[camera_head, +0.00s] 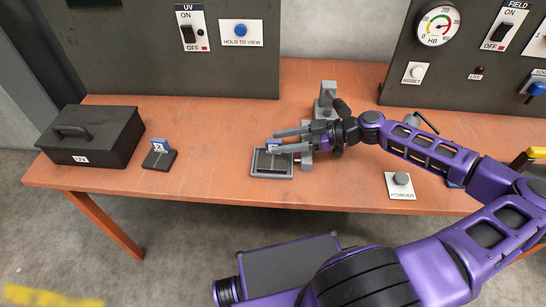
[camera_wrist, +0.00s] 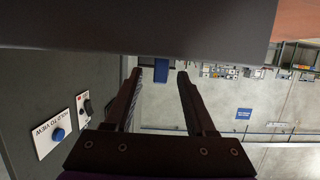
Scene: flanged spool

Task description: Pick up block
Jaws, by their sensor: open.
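No single thing is clearly marked as the block. A small blue-and-white numbered piece (camera_head: 274,146) stands at the grey tray (camera_head: 271,173) in the head view, partly hidden by my fingers. My gripper (camera_head: 277,142) is open, its fingers pointing left above the tray's back part. In the wrist view my gripper (camera_wrist: 160,75) shows both fingers apart, with a small blue patch (camera_wrist: 161,70) seen between the tips. I cannot tell whether either finger touches anything. A grey stepped block-like fixture (camera_head: 327,102) stands just behind my gripper.
A similar piece marked 2 (camera_head: 160,147) stands on a dark base at left, beside a black UV box (camera_head: 92,136). A POWDER button (camera_head: 401,180) is at right. Dark control panels (camera_head: 150,50) line the back. The wooden table (camera_head: 215,150) is bare between the stand and tray.

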